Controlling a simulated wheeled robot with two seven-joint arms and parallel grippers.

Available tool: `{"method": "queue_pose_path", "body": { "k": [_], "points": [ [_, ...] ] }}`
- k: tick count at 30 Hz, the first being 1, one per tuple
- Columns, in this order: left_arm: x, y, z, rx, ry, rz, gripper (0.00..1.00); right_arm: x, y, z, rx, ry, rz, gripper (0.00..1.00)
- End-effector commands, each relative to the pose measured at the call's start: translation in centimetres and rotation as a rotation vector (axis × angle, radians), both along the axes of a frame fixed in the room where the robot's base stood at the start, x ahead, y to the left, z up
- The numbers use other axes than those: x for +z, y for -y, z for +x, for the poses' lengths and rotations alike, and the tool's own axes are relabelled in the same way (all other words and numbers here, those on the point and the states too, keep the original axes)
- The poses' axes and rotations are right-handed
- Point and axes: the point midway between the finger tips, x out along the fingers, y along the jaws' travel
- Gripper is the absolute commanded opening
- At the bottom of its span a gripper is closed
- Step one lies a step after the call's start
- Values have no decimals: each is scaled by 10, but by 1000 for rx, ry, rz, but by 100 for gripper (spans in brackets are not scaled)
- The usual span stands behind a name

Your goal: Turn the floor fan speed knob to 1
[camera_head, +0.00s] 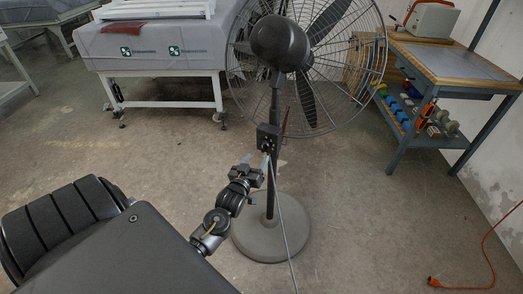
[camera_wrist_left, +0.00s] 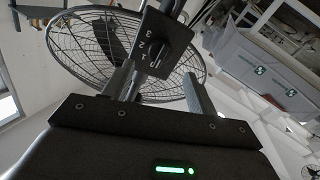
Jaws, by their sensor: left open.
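The floor fan (camera_head: 274,110) stands on a round grey base with its dark control box (camera_head: 269,138) partway up the pole. In the left wrist view the control box (camera_wrist_left: 165,38) is close, its white speed marks appearing turned over. The dark speed knob (camera_wrist_left: 157,50) blends into the box, so its exact setting is hard to read. My left gripper (camera_head: 257,158) is just below and in front of the box. In the wrist view the left gripper (camera_wrist_left: 159,70) is open, its two fingers apart on either side below the knob, with nothing held. My right gripper is not in view.
A cable (camera_head: 287,215) runs from the box to the floor. A workbench (camera_head: 440,65) with weights on its shelf stands at the right. A covered table (camera_head: 155,50) stands behind at the left. An orange cord (camera_head: 485,260) lies at lower right. Floor around the fan base is mostly clear.

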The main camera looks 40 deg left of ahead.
Motion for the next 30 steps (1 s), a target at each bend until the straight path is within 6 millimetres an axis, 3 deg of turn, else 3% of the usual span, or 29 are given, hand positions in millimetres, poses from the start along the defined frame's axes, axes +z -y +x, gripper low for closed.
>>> {"method": "queue_pose_path", "body": {
  "k": [3, 9, 22, 30],
  "points": [
    [1, -7, 23, -1, 1, 0, 58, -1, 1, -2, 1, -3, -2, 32],
    [0, -15, 49, -1, -1, 1, 58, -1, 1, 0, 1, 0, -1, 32],
    [0, -18, 59, 0, -1, 1, 58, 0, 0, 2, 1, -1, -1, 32],
    [0, -18, 58, 0, -1, 1, 25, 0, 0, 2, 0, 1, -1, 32]
  ]
}}
